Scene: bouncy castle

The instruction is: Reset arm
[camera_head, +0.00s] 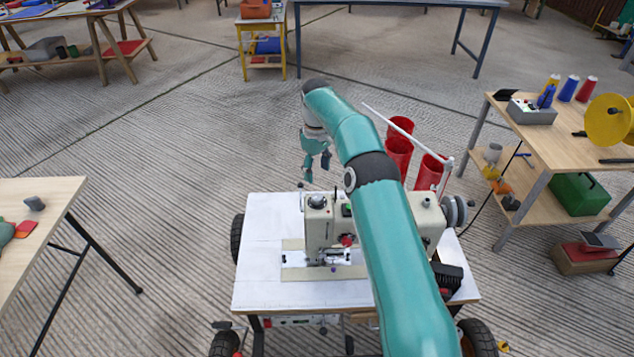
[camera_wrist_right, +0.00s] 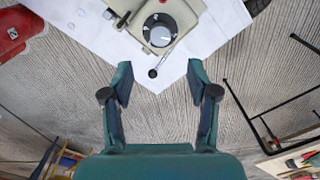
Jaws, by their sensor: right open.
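My right arm (camera_head: 390,220) reaches forward across the middle of the head view, over a sewing machine on a wheeled white table. My right gripper (camera_head: 316,168) hangs past the machine's far left side, fingers down. In the right wrist view my right gripper (camera_wrist_right: 158,82) is open and empty, its two teal fingers spread apart. Between and beyond the fingertips lie the table's white corner and the machine's end with a round dial (camera_wrist_right: 160,30). The arm hides part of the sewing machine (camera_head: 320,225). My left gripper is not in view.
The white table (camera_head: 260,275) stands directly ahead, with red cylinders (camera_head: 398,155) and a white bar behind the machine. A wooden workbench (camera_head: 555,140) with thread spools is at right. Another table (camera_head: 45,200) is at left. Ribbed floor between them is clear.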

